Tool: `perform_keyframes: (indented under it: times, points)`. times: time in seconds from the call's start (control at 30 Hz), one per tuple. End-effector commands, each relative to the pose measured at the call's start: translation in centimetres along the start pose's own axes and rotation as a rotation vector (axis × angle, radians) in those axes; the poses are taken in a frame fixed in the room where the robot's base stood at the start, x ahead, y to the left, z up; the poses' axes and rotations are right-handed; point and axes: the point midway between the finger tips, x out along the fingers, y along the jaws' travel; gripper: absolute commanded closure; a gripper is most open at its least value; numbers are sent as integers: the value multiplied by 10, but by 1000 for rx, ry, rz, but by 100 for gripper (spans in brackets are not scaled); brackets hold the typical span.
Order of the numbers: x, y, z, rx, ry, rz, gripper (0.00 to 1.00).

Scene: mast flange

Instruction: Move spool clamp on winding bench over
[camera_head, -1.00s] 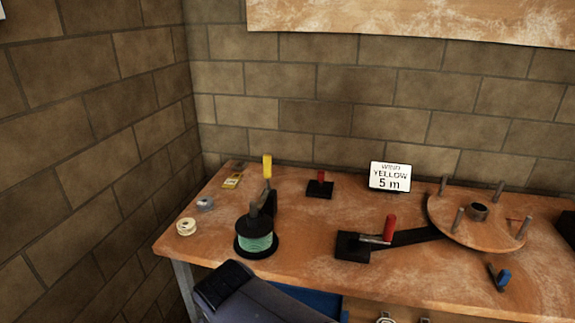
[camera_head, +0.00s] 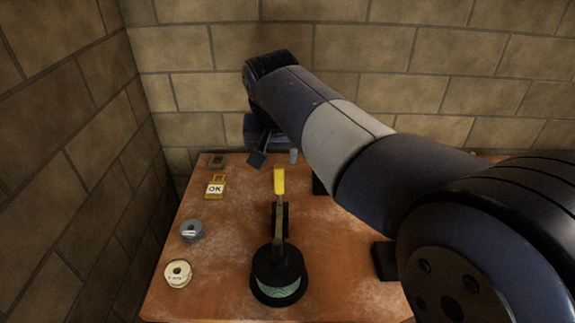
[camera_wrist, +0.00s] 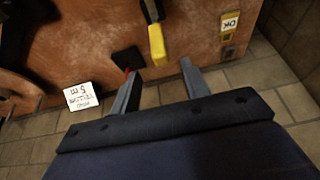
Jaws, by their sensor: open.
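The spool clamp has a yellow-tipped lever (camera_head: 279,182) standing up from a dark metal bracket behind a black-flanged spool of green wire (camera_head: 279,287) on the bench. In the wrist view the yellow grip (camera_wrist: 157,45) points toward the space between my fingers. My gripper (camera_head: 275,157) is open and empty. It is on the wall side of the lever, with one finger to each side of the lever's line in the head view. In the wrist view my gripper (camera_wrist: 159,72) shows the fingertips just short of the yellow grip, with no clear contact.
The winding bench (camera_head: 225,250) holds a cream spool (camera_head: 178,273), a grey spool (camera_head: 191,231) and a yellow OK tag (camera_head: 216,188) at left.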

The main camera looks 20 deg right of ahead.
Motion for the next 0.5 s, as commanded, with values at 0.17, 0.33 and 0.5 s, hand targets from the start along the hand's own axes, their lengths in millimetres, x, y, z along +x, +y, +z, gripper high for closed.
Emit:
perform_keyframes:
  times: [0.17,0.33,0.5]
  points:
    - [31,1,1,0,-5,3,56]
    - [64,1,1,-1,-4,2,56]
    - [88,1,1,-1,-3,2,56]
